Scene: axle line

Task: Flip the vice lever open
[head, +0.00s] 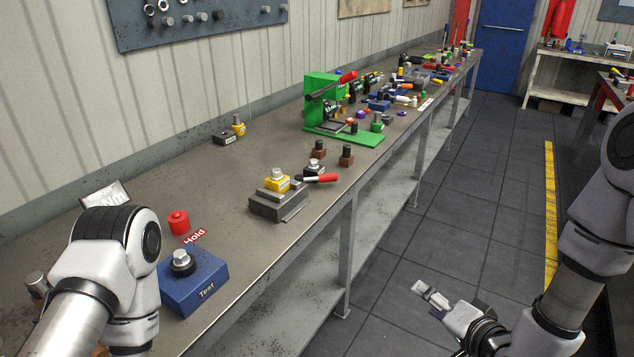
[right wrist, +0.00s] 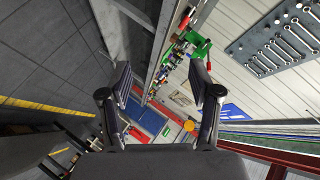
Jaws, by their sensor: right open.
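The vice (head: 278,206) is a low grey block on the long bench, with a yellow part (head: 277,181) on top. Its lever has a red handle (head: 321,178) that lies nearly flat and points right, toward the bench's front edge. My right gripper (head: 446,300) is open and empty over the floor, well to the right of the bench and apart from the vice. Its two spread fingers show in the right wrist view (right wrist: 160,82). My left arm is at the lower left of the head view, and its gripper does not show.
A blue Test block (head: 195,286) and a red cylinder (head: 179,222) stand left of the vice. A green press (head: 322,105) with a red-handled lever stands behind it. Small dark-topped parts (head: 346,155) stand close by. The floor (head: 420,240) before the bench is clear.

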